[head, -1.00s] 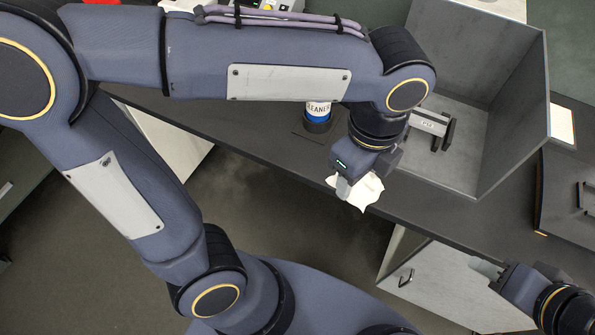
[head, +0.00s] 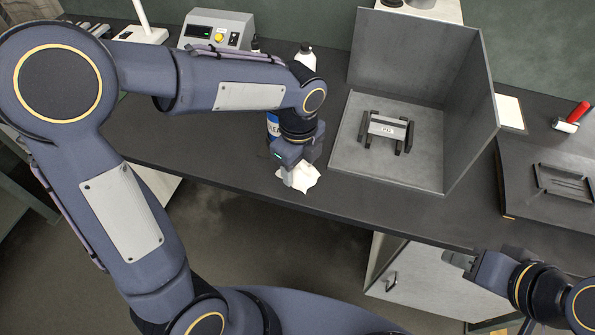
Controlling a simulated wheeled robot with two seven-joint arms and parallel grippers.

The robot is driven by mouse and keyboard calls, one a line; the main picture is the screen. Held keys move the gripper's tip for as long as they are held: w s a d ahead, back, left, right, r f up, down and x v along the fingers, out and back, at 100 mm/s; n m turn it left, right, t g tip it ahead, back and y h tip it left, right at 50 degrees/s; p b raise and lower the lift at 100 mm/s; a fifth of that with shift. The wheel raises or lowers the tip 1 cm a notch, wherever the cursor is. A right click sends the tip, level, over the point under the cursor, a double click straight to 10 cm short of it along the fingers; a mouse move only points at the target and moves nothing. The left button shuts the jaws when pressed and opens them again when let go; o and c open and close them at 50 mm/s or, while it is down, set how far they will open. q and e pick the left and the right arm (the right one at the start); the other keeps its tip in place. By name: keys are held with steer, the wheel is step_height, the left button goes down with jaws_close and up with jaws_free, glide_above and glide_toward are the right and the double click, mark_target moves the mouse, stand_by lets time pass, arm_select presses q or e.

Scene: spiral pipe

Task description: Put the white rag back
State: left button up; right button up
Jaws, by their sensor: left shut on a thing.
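The white rag (head: 304,182) hangs crumpled below my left gripper (head: 291,178), over the front part of the dark bench. My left gripper is shut on it, and the fingertips are partly covered by the cloth. A blue and white cleaner can (head: 272,127) stands on the bench just behind, mostly hidden by my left arm. My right gripper (head: 458,260) is at the lower right, in front of the bench and far from the rag. Its fingers are too small and edge-on to tell open from shut.
A grey open box (head: 424,176) with a metal part on a stand (head: 387,128) is right of the rag. A control box (head: 218,30) and a white bottle (head: 306,58) stand behind. A dark tray (head: 560,180) and red-handled tool (head: 572,117) lie right. Bench left of the rag is clear.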

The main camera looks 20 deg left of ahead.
mark_target(298, 174)
arm_select(q)
steer(key=shift+w+a+f, duration=0.1)
steer(key=shift+f, duration=0.8)
steer(key=shift+w+a+f, duration=0.1)
steer(key=shift+f, duration=0.8)
steer(key=shift+f, duration=0.1)
steer(key=shift+f+b, duration=0.15)
steer(key=shift+b, duration=0.15)
steer(key=o, duration=0.9)
steer(key=shift+o, duration=0.2)
steer(key=shift+r, duration=0.65)
step_height(298, 174, up, 10)
steer(key=shift+r+p, duration=0.25)
steer(key=shift+p, duration=0.5)
steer(key=shift+r, duration=0.45)
